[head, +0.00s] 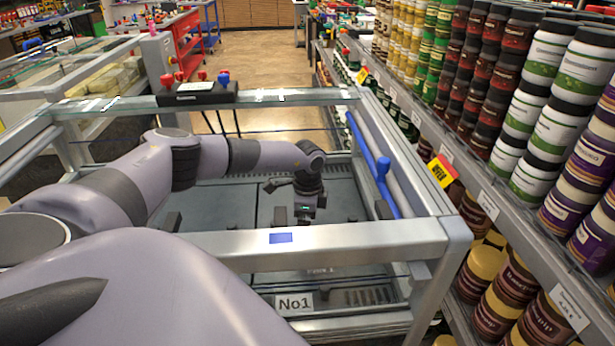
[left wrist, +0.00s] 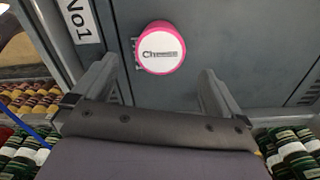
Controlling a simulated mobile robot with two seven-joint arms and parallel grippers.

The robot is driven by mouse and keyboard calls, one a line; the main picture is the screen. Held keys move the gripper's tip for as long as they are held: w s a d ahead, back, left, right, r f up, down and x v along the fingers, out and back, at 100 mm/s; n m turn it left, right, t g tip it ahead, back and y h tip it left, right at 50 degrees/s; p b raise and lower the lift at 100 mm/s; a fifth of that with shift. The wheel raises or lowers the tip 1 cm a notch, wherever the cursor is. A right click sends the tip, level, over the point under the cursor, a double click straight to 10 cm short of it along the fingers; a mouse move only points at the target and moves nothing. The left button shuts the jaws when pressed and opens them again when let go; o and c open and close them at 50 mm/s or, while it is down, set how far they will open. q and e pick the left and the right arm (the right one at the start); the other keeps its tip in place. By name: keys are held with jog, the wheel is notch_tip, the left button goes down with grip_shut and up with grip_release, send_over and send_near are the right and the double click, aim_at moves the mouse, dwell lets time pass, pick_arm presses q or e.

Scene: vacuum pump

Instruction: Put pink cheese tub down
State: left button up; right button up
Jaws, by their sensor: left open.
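The pink cheese tub (left wrist: 161,48) shows in the left wrist view as a round white lid with a pink rim and the word "Cheese". It rests on the grey floor panel of the case, near the No1 label. My left gripper (left wrist: 158,66) is open, its two fingers apart on either side below the tub in the picture, with a gap to it. In the head view my left gripper (head: 306,208) hangs inside the metal-framed case. I cannot make out the tub clearly in the head view. My right gripper is not in view.
The case's front rail (head: 350,242) and the No1 label (head: 294,303) lie nearest me. A blue handle (head: 383,170) runs along the case's right side. A shelf of jars (head: 550,130) stands close on the right. The grey floor panels (head: 238,200) look mostly bare.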

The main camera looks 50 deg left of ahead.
pick_arm(q)
jog(key=shift+r, duration=1.5)
jog(key=shift+w, duration=0.1)
